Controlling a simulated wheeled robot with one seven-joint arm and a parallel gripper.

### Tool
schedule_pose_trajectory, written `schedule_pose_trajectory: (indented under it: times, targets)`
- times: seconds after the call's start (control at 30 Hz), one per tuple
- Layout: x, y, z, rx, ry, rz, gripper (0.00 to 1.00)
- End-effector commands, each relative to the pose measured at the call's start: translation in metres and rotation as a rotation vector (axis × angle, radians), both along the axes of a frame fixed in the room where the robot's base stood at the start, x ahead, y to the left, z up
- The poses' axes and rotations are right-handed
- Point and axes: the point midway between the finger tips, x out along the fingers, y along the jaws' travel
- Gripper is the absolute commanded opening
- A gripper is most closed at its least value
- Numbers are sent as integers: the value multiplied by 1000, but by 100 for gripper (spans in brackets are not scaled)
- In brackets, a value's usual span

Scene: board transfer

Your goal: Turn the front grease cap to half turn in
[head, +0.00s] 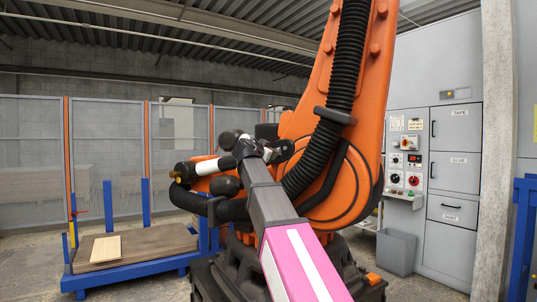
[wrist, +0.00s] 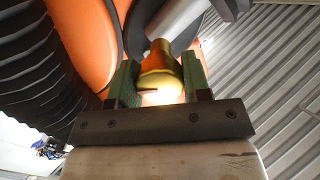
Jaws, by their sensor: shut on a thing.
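A brass-coloured grease cap (wrist: 161,66) sits between the two green-padded fingers of my gripper (wrist: 158,88) in the wrist view. The fingers are shut on its sides. Bright glare covers its near end, and a dark thin mark shows at its left. A grey cylinder (wrist: 178,28) runs up and right behind the cap. In the head view a small brass piece (head: 176,177) shows at the left end of a white cylindrical part; I cannot tell whether it is the same cap. My fingers are not clear there. No turn marking is readable.
A large orange robot arm (head: 340,110) with a black ribbed hose (head: 342,60) fills the middle. A blue-framed pallet stand (head: 135,250) with a board (head: 105,249) stands left. Grey cabinets (head: 455,150) and a grey bin (head: 396,251) stand right. Mesh fencing closes the back.

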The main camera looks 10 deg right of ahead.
Motion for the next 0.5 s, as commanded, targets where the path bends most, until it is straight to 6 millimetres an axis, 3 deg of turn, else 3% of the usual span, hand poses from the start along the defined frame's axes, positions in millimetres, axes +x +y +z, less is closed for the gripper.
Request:
schedule_pose_trajectory:
  times: [0.5]
  targets:
    - [-1,0,-2,379,-311,-2,20]
